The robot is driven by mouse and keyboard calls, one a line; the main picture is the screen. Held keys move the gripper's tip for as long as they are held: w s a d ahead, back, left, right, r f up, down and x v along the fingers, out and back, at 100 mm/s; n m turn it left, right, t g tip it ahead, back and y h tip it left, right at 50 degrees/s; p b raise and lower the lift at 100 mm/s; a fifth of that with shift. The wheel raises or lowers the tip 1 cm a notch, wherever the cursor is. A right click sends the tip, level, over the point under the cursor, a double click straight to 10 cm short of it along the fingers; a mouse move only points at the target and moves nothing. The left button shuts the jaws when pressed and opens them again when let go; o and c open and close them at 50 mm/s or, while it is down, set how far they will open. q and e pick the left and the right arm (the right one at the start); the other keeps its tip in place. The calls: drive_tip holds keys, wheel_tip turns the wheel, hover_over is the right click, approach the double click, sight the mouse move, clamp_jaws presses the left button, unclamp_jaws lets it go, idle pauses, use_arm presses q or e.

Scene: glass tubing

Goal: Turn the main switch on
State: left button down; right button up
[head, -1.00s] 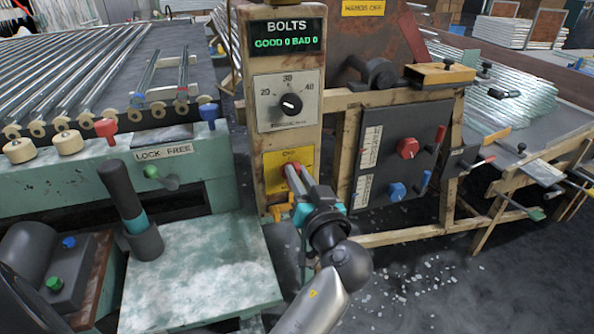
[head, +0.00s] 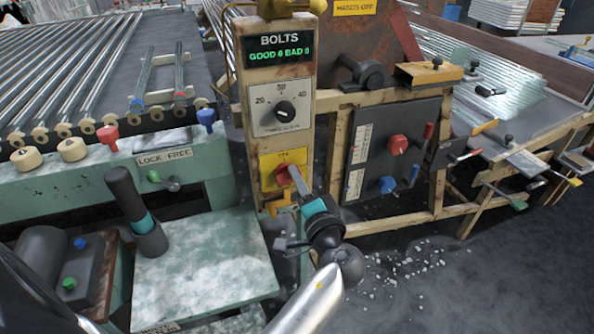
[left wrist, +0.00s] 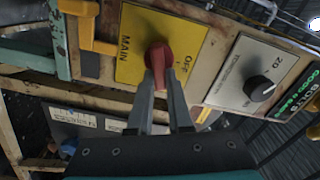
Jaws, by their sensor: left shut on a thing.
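The main switch is a red knob (head: 281,176) on a yellow plate (head: 299,156) low on the rusty cream post. In the left wrist view the knob (left wrist: 158,54) shows close up, and its plate (left wrist: 132,50) reads MAIN and OFF. My left gripper (head: 296,178) reaches the knob from below right. In the left wrist view its two fingers (left wrist: 159,78) are shut on the knob's handle, one on each side. The fingers cover part of the handle. My right gripper is not in view.
Above the switch are a 20-30-40 dial (head: 284,112) and a green BOLTS display (head: 280,49). A dark panel (head: 366,152) with red and blue knobs stands to the right. A green bench (head: 200,265) with an upright black lever (head: 128,200) is at left.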

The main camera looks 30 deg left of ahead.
use_arm(q)
drive_tip(key=shift+f+m+p, duration=0.2)
drive_tip(key=shift+m+p, duration=0.85)
drive_tip(key=shift+m, duration=1.05)
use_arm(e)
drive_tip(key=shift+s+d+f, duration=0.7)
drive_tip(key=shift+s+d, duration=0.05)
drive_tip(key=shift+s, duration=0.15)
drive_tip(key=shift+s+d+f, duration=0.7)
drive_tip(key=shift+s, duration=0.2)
use_arm(q)
drive_tip(key=c, duration=0.8)
unclamp_jaws()
drive_tip(key=shift+f, duration=0.1)
drive_tip(key=shift+c, duration=0.2)
